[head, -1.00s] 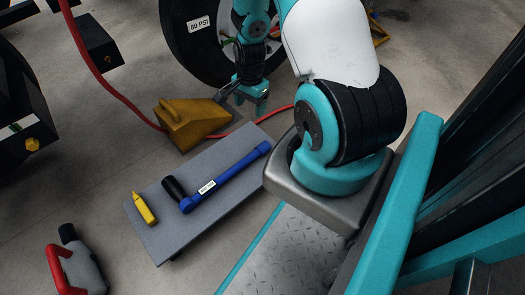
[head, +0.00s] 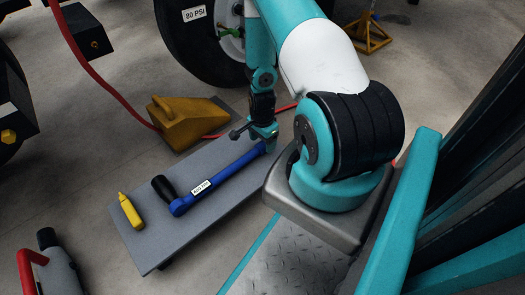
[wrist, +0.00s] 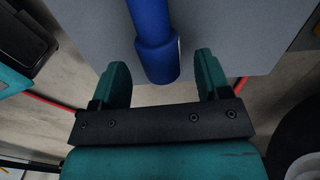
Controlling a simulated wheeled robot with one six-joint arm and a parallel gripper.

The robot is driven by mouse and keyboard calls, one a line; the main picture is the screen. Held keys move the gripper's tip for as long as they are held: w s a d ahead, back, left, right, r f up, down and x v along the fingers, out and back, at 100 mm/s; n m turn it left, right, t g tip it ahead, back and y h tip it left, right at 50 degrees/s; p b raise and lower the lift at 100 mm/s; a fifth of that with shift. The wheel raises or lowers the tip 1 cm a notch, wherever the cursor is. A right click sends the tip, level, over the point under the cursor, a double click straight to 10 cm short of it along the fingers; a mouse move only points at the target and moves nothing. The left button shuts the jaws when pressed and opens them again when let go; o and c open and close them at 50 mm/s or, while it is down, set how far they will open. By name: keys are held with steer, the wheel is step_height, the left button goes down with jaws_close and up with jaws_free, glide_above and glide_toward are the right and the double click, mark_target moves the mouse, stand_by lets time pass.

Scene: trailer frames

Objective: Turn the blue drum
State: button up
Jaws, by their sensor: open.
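No drum shows in either view. The one blue thing is a long tool (head: 218,182), like a torque wrench, with a black end (head: 164,187) and a white label. It lies flat on a low grey board (head: 150,252). My gripper (head: 268,139) is over the far end of the tool's handle, at the board's far right corner. In the wrist view the handle end (wrist: 158,57) lies between the two open teal fingers of my gripper (wrist: 160,66), with a gap on both sides. My arm partly hides the handle end in the head view.
A yellow wheel chock (head: 190,122) stands beyond the board, with a red hose (head: 97,82) passing it. A tyre (head: 213,50) marked 80 PSI stands behind. A yellow marker (head: 130,211) lies on the board's left. A grey jug (head: 60,270) with a red handle is at front left.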

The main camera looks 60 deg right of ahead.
steer(key=shift+f+b, duration=0.35)
steer(key=shift+f, duration=0.8)
steer(key=c, duration=0.9)
steer(key=shift+r+g+p, duration=0.2)
steer(key=shift+g+p, duration=0.2)
steer(key=shift+p, duration=0.25)
steer(key=shift+c, duration=0.2)
steer(key=shift+f+g, duration=0.15)
steer(key=shift+g, duration=0.15)
steer(key=o, duration=0.9)
steer(key=shift+o, duration=0.2)
